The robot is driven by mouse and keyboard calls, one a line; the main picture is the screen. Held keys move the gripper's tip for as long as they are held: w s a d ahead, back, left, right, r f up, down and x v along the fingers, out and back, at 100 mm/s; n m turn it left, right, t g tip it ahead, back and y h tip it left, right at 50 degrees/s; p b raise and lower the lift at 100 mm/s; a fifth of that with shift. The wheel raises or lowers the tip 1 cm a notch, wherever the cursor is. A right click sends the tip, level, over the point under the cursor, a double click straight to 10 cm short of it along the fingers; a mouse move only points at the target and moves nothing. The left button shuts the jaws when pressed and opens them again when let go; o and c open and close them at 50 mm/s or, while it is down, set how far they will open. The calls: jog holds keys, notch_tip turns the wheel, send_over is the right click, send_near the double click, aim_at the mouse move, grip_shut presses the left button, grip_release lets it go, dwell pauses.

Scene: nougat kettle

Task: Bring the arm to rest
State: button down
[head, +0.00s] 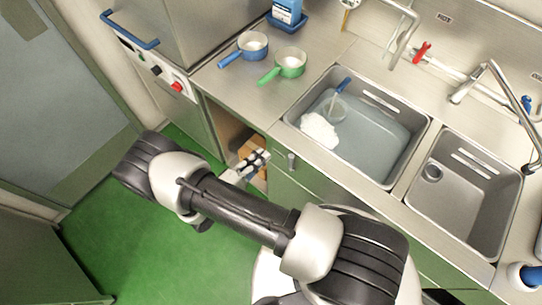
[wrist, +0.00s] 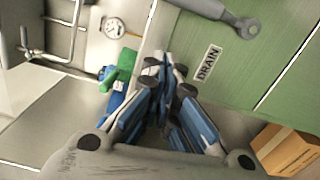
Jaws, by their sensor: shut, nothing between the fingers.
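My arm reaches left across the green floor in the head view and bends back toward the counter. My gripper (head: 258,160) is in front of the cabinet, near the open compartment below the counter edge. In the wrist view my gripper (wrist: 164,66) shows its blue and grey fingers closed together at the tips, with nothing between them. It appears to touch nothing, though its distance to the cabinet front is hard to tell.
The left sink (head: 379,142) holds water, white foam and a blue-handled tool. A blue-handled pan (head: 252,45) and a green-handled pan (head: 290,62) stand on the counter. A cardboard box (wrist: 286,150) sits in the open compartment. The green floor at left is clear.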

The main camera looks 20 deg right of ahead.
jog(key=v, duration=0.8)
jog(key=shift+s+r, duration=0.15)
jog(key=shift+s, duration=0.1)
